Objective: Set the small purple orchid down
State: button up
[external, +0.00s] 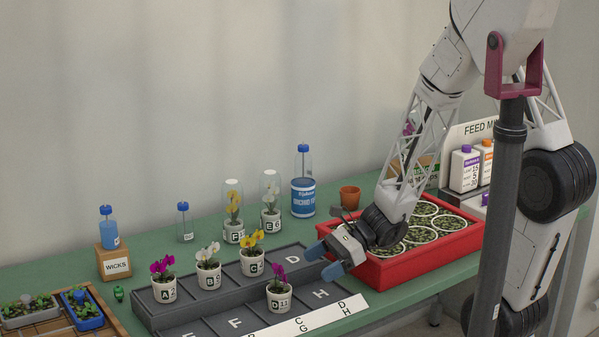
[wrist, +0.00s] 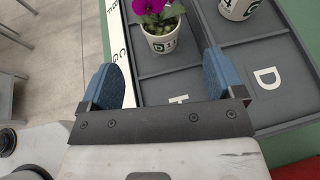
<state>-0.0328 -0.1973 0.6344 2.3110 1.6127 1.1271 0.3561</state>
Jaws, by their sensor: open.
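A small purple orchid in a white pot (external: 279,300) stands upright in the front row of the dark grey tray (external: 222,297), between the compartments lettered F and H. In the wrist view its pot (wrist: 166,41) is ahead of my fingertips, with pink-purple petals (wrist: 148,6) above. My gripper (external: 325,261) is open and empty, to the right of this pot and apart from it. Its blue fingers (wrist: 163,80) are spread wide in the wrist view. A second purple orchid (external: 163,282) stands at the tray's back left, in a pot marked A.
White orchid (external: 208,270) and yellow orchid (external: 252,256) pots stand in the tray's back row. A red crate of potted plants (external: 420,241) lies right of my gripper. Compartments D and H look empty. Bottles and covered orchids stand behind the tray.

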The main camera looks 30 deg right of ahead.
jog(key=s+d+r+n+h, duration=0.6)
jog(key=d+r+n, duration=0.3)
jog(key=r, duration=0.2)
jog(key=s+d+r+n+h, duration=0.7)
jog(key=s+d+r+n, duration=0.1)
jog(key=r+n, duration=0.2)
jog(key=shift+d+r+h, duration=0.3)
jog(key=shift+d+r, duration=0.1)
jog(key=shift+r, duration=0.35)
